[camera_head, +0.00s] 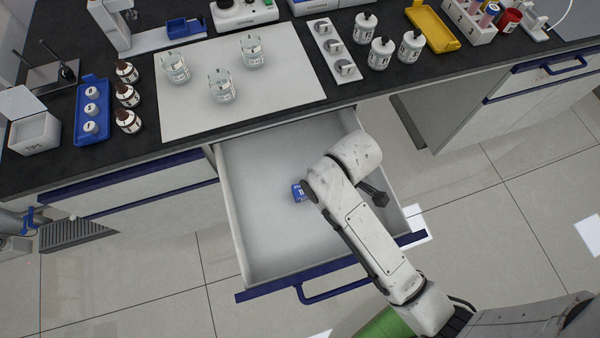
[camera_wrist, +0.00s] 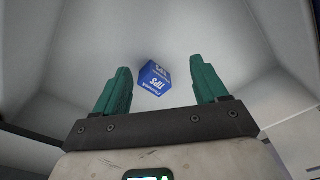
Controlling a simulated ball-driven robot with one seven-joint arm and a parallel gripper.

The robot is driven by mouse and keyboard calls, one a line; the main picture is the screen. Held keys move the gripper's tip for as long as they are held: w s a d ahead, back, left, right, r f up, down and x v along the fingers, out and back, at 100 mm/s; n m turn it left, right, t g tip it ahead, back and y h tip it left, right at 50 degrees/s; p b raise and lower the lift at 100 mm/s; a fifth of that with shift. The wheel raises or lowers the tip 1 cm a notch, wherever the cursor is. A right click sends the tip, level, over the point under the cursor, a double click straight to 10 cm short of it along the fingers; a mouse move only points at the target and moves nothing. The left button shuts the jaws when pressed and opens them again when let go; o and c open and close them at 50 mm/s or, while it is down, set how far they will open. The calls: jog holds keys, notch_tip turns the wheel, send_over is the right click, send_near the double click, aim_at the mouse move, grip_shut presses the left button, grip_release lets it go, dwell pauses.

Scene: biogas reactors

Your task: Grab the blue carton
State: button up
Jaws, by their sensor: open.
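The blue carton (camera_head: 297,193) is a small box with white lettering, lying on the floor of the open white drawer (camera_head: 243,262). In the head view my arm covers part of it. In the wrist view the carton (camera_wrist: 155,80) shows whole, beyond my fingertips and between their lines. My gripper (camera_wrist: 160,82) has two green fingers, spread wide with nothing between them. It points into the drawer, apart from the carton. In the head view my arm reaches over the drawer's right part and hides much of the gripper.
The drawer's walls surround the carton, with a blue front edge and handle (camera_head: 335,287). The dark counter above holds beakers on a white mat (camera_head: 185,115), brown bottles (camera_head: 128,120), white bottles (camera_head: 381,53) and a yellow tray (camera_head: 432,28). The drawer's left part is empty.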

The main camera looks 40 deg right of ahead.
aim_at(303, 188)
jog(key=w+n, duration=0.2)
jog(key=w+a+n+p, duration=0.1)
jog(key=w+n, duration=0.2)
jog(key=w+a+n, duration=0.1)
jog(key=w+n, duration=0.1)
jog(key=w, duration=0.1)
jog(key=shift+a+r, duration=0.25)
jog(key=shift+w+f+n, duration=0.15)
jog(key=shift+f+n, duration=0.15)
jog(key=shift+f, duration=0.1)
notch_tip(303, 188, down, 10)
jog(key=shift+c, duration=0.3)
jog(key=c, duration=1)
jog(key=shift+a+r, duration=0.1)
